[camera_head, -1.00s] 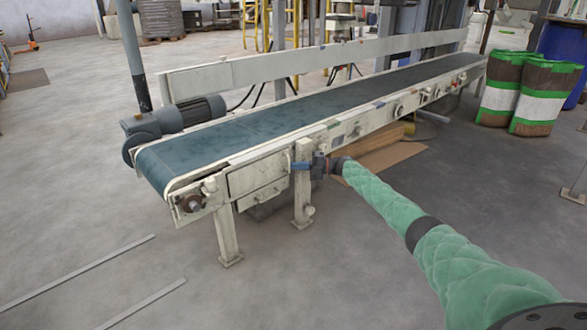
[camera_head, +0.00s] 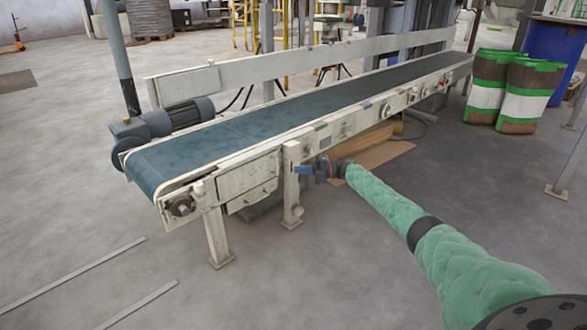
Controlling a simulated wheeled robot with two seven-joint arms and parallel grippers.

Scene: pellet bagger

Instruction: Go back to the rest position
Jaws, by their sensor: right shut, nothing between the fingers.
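My right arm, in a green quilted sleeve, reaches in from the lower right of the head view. My right gripper (camera_head: 308,171) is at its end, with blue fingers pointing left. It is shut and empty. In the picture it lies just right of a conveyor leg (camera_head: 291,185), below the belt's side frame; I cannot tell whether it touches the leg. My left gripper is out of view.
The conveyor (camera_head: 240,130) with an empty blue belt runs from near left to far right. A motor (camera_head: 160,122) sits at its near end. Bags (camera_head: 520,92) and a blue barrel (camera_head: 552,55) stand at right. Cardboard (camera_head: 375,155) lies beneath.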

